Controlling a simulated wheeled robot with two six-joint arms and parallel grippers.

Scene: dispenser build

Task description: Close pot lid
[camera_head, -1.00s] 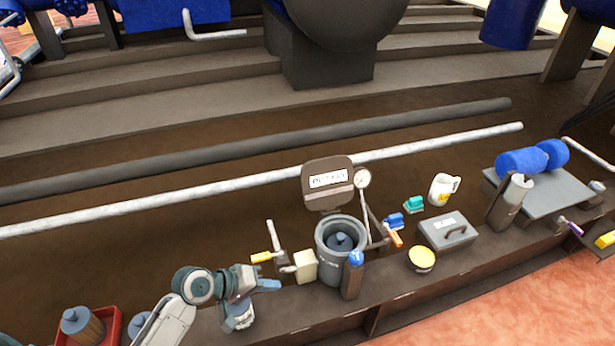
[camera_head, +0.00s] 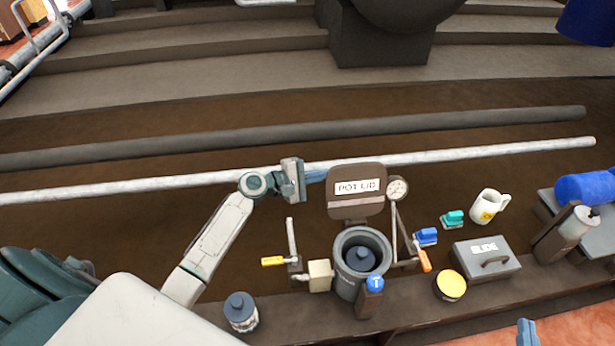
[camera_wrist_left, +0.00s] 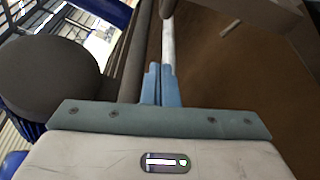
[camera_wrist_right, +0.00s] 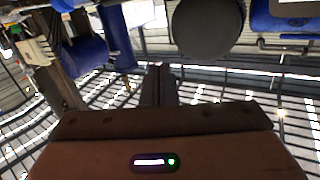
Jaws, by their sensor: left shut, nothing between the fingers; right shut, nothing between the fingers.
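The pot lid (camera_head: 356,205) is a brown plate labelled "POT LID", standing open and upright behind the pot. The grey pot (camera_head: 345,280) is open at the top, with a dark blue-grey piece inside. My left gripper (camera_head: 317,175) is shut and empty. Its fingertips point right, close to the lid's upper left edge; I cannot tell if they touch. The left wrist view shows its closed blue fingers (camera_wrist_left: 161,85) against the pale rail. My right gripper (camera_head: 527,332) barely shows at the bottom right. The right wrist view shows its dark fingers (camera_wrist_right: 158,85) shut, with nothing between them.
A gauge (camera_head: 397,190) stands right of the lid. A yellow-handled lever (camera_head: 273,261) and cream block (camera_head: 320,275) are left of the pot. A blue-lidded jar (camera_head: 241,312) stands front left. A grey "SLIDE" box (camera_head: 487,260), yellow tin (camera_head: 450,286) and mug (camera_head: 489,206) are right.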

